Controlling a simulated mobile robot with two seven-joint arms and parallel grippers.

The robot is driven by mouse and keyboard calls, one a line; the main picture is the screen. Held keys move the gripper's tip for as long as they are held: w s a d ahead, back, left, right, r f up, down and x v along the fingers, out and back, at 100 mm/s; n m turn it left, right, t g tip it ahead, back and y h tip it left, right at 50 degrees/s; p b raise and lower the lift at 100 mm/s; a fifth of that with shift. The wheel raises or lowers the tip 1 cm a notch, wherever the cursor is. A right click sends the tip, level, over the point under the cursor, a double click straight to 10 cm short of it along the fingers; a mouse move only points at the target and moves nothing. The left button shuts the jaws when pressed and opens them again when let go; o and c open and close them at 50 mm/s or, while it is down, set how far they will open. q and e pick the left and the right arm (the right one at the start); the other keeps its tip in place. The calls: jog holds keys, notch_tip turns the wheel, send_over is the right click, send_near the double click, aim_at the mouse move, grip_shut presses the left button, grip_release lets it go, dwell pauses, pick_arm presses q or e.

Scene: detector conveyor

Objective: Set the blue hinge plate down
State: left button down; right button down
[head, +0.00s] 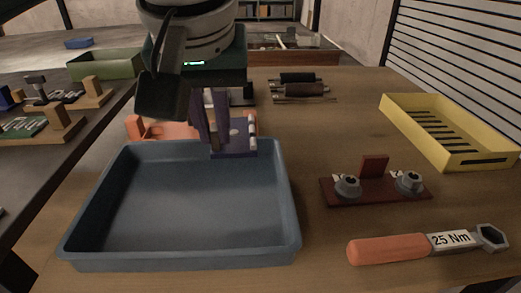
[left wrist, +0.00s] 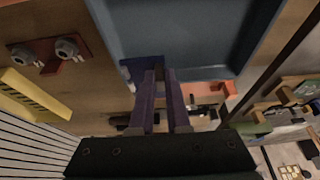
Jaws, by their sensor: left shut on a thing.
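The blue hinge plate (head: 236,146) is dark blue-purple, with a pale pin along its right side in the head view. It appears at the far right corner of the blue-grey tray (head: 190,264), overlapping its rim in the picture. I cannot tell whether it touches the rim. My left gripper (head: 214,140) is shut on the plate, its purple fingers coming down from above. In the left wrist view the purple fingers (left wrist: 160,75) reach the plate (left wrist: 130,72), which they partly hide. My right gripper is not in view.
An orange holder (head: 145,127) lies behind the tray. To the right are a dark red fixture with bolts (head: 375,190), a torque wrench (head: 390,248) and a yellow slotted tray (head: 450,135). Dark rollers (head: 300,90) lie farther back. Bare table lies between the rollers and the red fixture.

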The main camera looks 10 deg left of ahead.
pick_arm(q)
notch_tip(320, 180, down, 9)
jog(key=shift+r+b, duration=0.2)
jog(key=shift+b, duration=0.6)
jog(key=shift+d+f+b, duration=0.1)
jog(key=shift+f+b, duration=0.45)
jog(key=shift+f, duration=1.55)
jog(key=shift+f, duration=0.1)
jog(key=c, duration=0.9)
grip_release()
